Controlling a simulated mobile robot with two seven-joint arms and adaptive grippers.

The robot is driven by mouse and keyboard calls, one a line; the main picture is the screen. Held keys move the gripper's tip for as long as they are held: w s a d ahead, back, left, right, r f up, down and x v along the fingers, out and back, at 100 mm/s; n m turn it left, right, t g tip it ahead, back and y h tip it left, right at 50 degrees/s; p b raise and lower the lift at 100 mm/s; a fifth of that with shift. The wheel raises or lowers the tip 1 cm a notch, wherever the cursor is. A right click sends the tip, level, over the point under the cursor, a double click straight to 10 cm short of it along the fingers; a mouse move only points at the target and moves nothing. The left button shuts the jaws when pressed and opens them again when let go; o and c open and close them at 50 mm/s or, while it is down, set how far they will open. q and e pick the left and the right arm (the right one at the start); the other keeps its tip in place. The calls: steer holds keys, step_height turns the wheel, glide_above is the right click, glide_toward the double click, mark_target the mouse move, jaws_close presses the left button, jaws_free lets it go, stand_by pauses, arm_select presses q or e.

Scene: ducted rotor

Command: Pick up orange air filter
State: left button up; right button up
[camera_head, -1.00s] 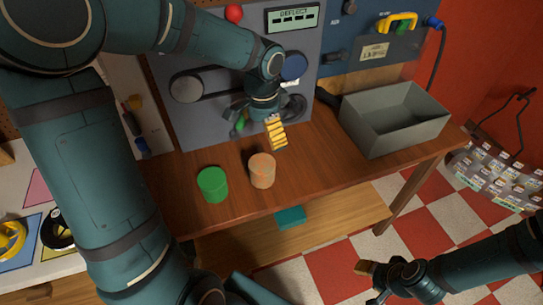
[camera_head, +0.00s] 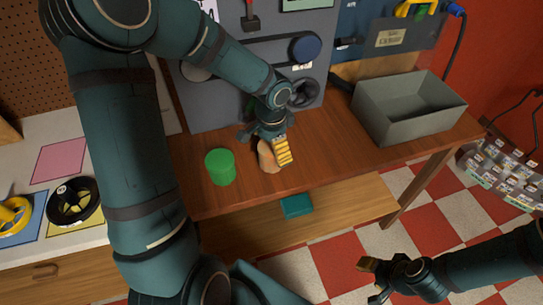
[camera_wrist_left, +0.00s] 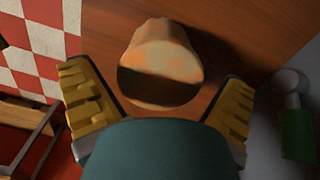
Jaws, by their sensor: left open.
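The orange air filter (camera_head: 268,157) is a pale orange cylinder on the wooden workbench, partly hidden behind my left gripper in the head view. In the left wrist view the filter (camera_wrist_left: 160,62) lies ahead of and between the two yellow-padded fingers. My left gripper (camera_head: 266,144) is open, with its fingers close around the filter; I cannot tell whether they touch it. My right gripper (camera_head: 371,281) is low at the right, over the checkered floor, away from the bench, and its jaw state is unclear.
A grey open bin (camera_head: 408,108) is on the right of the bench (camera_head: 330,150). A grey panel with knobs stands behind. A teal box (camera_head: 296,205) is on the lower shelf.

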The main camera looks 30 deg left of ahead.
arm_select(q)
steer(key=shift+f, duration=0.75)
steer(key=shift+r, duration=0.1)
steer(key=shift+c, duration=0.3)
steer(key=c, duration=1.1)
steer(key=shift+o, duration=0.2)
